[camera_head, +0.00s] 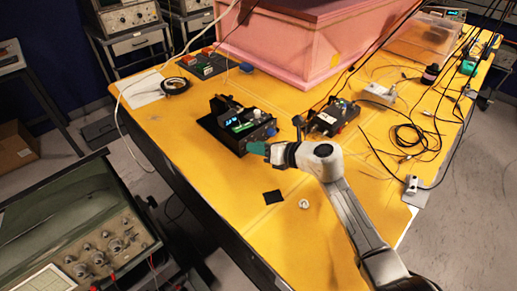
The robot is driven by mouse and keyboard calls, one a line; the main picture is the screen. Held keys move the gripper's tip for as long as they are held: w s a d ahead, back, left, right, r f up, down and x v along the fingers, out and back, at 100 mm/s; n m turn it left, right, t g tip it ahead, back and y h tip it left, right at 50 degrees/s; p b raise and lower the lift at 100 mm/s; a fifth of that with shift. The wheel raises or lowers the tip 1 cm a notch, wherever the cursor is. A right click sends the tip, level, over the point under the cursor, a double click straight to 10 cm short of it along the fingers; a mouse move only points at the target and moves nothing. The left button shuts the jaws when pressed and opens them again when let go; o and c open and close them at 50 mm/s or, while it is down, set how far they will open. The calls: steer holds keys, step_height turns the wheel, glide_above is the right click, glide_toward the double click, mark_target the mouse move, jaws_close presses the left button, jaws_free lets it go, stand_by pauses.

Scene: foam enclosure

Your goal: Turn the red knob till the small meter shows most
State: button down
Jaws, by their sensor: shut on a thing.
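A small black instrument (222,134) stands on the yellow table, with a lit blue display (232,121) and a green board (241,127). The display is too small to read, and I cannot tell whether it is the small meter. Small knobs or connectors (271,131) show at its right end. My gripper (257,148) has teal fingertips right at the instrument's front lower edge, coming in from the right. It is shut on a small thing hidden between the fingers. I see no red knob in the open; the fingers cover the spot where they grip.
A black box (333,117) with cables stands just right of the instrument. A large pink foam enclosure (290,45) fills the back. Loose black cables (408,135) lie at right. A black square (273,197) and a small white ring (304,204) lie in front; the table's front is otherwise clear.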

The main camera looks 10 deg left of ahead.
steer(key=shift+s+f, duration=0.1)
steer(key=shift+f, duration=0.05)
steer(key=c, duration=0.9)
jaws_free()
steer(key=v, duration=1)
steer(key=shift+s+d+p, duration=0.15)
steer(key=shift+d+p, duration=0.15)
steer(key=shift+d, duration=0.05)
